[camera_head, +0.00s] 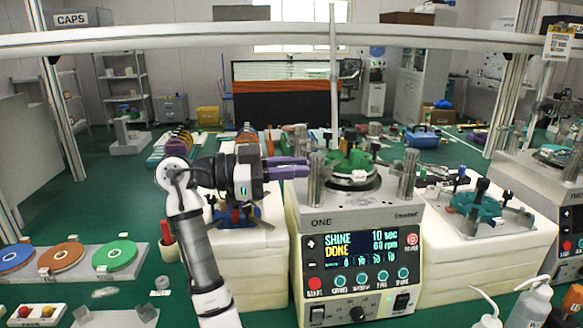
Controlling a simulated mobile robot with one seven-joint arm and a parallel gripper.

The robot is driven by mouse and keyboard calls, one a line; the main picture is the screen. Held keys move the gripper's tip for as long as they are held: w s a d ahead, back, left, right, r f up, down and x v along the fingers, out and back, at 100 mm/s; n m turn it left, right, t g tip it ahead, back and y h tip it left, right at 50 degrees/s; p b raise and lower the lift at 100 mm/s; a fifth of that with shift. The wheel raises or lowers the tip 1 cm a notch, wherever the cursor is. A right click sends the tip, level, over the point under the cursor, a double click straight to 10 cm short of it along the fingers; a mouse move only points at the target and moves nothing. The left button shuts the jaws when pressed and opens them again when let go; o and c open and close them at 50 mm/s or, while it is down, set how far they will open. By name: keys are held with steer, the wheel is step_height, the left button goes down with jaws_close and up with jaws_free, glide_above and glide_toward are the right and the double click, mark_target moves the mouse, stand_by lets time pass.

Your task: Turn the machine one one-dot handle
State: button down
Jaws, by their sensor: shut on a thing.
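Machine one (338,221), a white unit marked ONE, stands in the middle. Its screen (360,242) reads SHINE DONE, 10 sec and 60 rpm. On top is a green fixture (352,160) with a white block on it, over a dark round plate. A metal post stands at the left (317,185) and another at the right (407,175). My gripper (306,167) comes in from the left, with its two purple fingers level and close together. The fingertips are at the left post and shut on a part there. That part is mostly hidden, and I cannot make out any one-dot mark.
A second machine (565,195) stands at the right edge. A teal fixture (476,205) sits on a white block to the right. Blue, orange and green discs (115,255) lie at left. Wash bottles (530,305) stand at front right. A grey rail (180,40) crosses above.

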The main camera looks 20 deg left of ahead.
steer(key=shift+g, duration=0.3)
stand_by(0.5)
steer(key=c, duration=1.4)
jaws_free()
steer(key=shift+w, duration=0.1)
steer(key=shift+a, duration=0.1)
steer(key=b+v, duration=0.2)
steer(key=v, duration=1.1)
steer(key=shift+a+f, duration=0.1)
steer(key=shift+a, duration=0.3)
